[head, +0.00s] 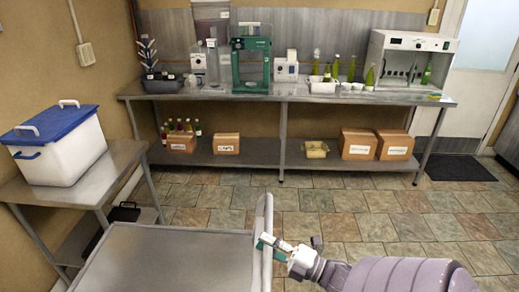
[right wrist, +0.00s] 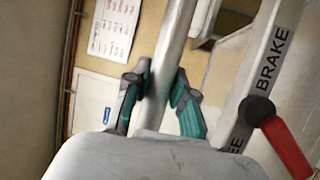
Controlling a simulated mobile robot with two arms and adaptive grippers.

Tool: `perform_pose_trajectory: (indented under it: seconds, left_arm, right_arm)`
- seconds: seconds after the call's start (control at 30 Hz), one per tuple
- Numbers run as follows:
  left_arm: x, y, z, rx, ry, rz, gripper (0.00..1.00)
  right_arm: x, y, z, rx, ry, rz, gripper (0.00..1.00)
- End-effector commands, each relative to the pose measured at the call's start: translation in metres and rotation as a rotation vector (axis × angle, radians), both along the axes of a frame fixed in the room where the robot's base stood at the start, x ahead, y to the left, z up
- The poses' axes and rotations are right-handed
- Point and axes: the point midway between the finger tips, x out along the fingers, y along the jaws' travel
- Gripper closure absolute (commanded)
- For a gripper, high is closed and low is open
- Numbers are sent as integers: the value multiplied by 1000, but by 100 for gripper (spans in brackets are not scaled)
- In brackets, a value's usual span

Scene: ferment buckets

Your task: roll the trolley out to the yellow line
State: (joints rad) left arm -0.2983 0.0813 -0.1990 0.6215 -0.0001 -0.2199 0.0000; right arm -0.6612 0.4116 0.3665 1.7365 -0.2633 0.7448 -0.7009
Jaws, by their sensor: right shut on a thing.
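The trolley (head: 180,258) shows at the bottom of the head view, its grey flat top empty. Its upright pale handle rail (head: 264,225) stands at the right edge. My right gripper (head: 270,243) is on that rail, coming from the right. In the right wrist view my gripper's green-padded fingers (right wrist: 160,92) lie on both sides of the handle rail (right wrist: 172,45). A red brake lever (right wrist: 289,147) is beside it at the right, pointing down and right; the strip reads BRAKE, with a partly hidden word ending in EE. My left gripper and the yellow line are not in view.
A steel side table (head: 95,190) with a blue-lidded white bucket (head: 62,148) stands close to the trolley's left. A long workbench (head: 300,98) with bottles and equipment lines the back wall. Tiled floor (head: 340,215) is clear between bench and trolley. A dark mat (head: 458,168) lies at the right.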

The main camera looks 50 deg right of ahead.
Motion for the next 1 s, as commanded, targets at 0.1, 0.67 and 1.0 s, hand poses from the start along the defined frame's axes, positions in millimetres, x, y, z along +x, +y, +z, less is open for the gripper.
perform_pose_trajectory:
  seconds: [0.1,0.67,1.0]
  left_arm:
    - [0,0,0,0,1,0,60]
    - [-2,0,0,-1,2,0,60]
    - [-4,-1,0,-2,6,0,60]
  right_arm:
    - [-1,-1,-2,0,4,-1,100]
    - [-1,0,-1,0,1,0,50]
    - [-23,-6,-6,1,5,-1,50]
